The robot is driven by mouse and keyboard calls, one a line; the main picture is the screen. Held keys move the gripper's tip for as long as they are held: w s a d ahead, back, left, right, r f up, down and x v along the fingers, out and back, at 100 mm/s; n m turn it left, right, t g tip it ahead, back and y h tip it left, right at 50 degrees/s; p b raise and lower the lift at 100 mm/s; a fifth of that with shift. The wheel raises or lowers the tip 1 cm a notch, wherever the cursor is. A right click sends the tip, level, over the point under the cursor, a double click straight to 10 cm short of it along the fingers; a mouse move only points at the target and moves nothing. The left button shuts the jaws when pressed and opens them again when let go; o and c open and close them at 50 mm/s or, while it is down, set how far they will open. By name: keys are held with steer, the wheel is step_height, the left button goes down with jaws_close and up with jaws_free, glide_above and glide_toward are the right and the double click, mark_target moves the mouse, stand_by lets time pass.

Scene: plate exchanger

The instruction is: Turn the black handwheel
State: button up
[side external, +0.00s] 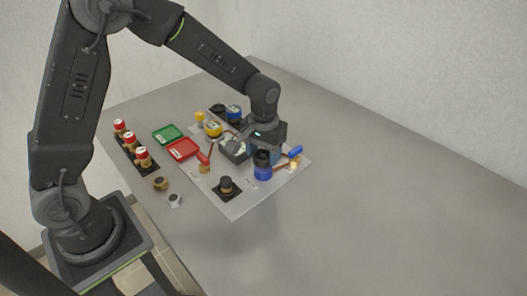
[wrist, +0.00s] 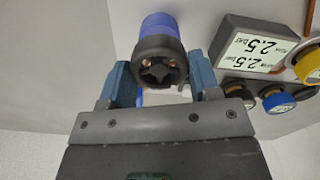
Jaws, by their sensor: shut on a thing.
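A black handwheel (side external: 262,157) sits on top of an upright blue cylinder (side external: 263,173) at the front right of the light panel. In the wrist view the black handwheel (wrist: 160,62) shows a ribbed end with a cross-shaped recess, and the blue body (wrist: 159,26) is beyond it. My gripper (wrist: 161,77) has one blue-grey finger on each side of the handwheel and is shut on it. In the side view my gripper (side external: 265,149) is low over the panel at the handwheel. The exact finger contact is partly hidden.
A grey display box (wrist: 262,48) reading 2.5 stands close to my gripper, with yellow (wrist: 308,68) and blue (wrist: 279,101) knobs nearby. A blue-handled lever (side external: 294,152) is just right of the handwheel. A black knob (side external: 226,184) is in front. The table's right side is clear.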

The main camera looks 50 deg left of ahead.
steer(key=m, duration=0.4)
steer(key=shift+d+m, duration=0.1)
steer(key=shift+m, duration=0.2)
steer(key=m, duration=0.4)
steer(key=shift+m, duration=0.3)
steer(key=m, duration=0.4)
steer(key=shift+d+m, duration=0.1)
steer(key=shift+m, duration=2.4)
steer(key=o, duration=0.9)
steer(key=shift+s, duration=0.1)
steer(key=shift+r, duration=0.1)
